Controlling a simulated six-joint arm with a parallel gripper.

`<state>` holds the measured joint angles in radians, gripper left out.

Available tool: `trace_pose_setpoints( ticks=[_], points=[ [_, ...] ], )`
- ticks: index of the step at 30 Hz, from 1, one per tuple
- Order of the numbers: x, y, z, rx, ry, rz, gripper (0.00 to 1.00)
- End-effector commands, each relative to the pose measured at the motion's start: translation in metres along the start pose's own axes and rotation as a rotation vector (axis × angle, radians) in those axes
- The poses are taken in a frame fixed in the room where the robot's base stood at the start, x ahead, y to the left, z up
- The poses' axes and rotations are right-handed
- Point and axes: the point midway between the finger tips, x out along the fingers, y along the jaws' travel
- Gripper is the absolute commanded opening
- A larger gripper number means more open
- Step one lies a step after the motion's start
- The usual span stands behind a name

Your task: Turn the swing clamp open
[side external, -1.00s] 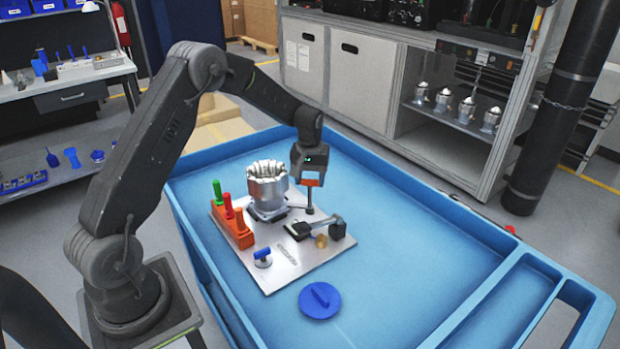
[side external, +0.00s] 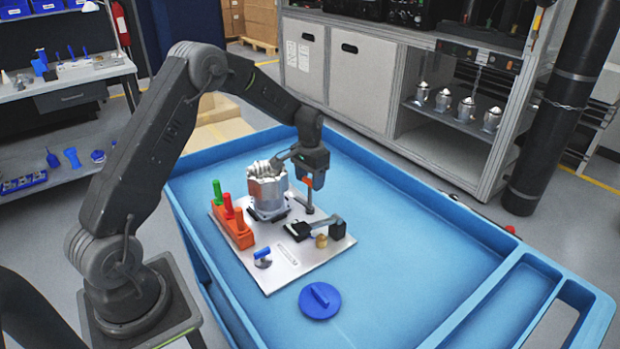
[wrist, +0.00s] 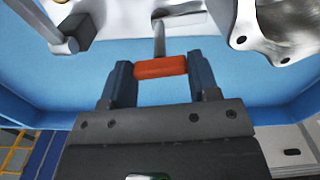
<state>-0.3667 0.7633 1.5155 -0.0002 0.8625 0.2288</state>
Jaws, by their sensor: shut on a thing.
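The swing clamp appears to be the slim grey post (side external: 310,203) with an orange crossbar handle (side external: 308,182), standing on the metal plate beside the housing. My gripper (wrist: 158,72) is shut on the orange handle (wrist: 160,66), with one finger at each end of the bar. A grey rod (wrist: 159,38) runs from the handle towards the plate. The silver machined housing (side external: 268,193) stands left of the post in the side view, and its edge shows at upper right in the wrist view (wrist: 280,28). My gripper hides part of the handle in the side view.
A black clamp-like block with an arm (side external: 318,227) and a small brass piece (side external: 321,241) sit in front of the post. An orange rack (side external: 235,230) holds green and red pegs. A blue disc (side external: 320,300) lies on the blue cart (side external: 410,270), whose right side is clear.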

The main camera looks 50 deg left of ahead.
Motion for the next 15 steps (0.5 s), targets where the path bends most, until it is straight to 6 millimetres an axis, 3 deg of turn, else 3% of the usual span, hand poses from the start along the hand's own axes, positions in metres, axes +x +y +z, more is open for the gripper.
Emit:
trace_pose_setpoints(
  ticks=[15],
  points=[
    [-0.0004,-0.0001,0.0004,0.154,-0.002,0.0,0.32]
  ],
)
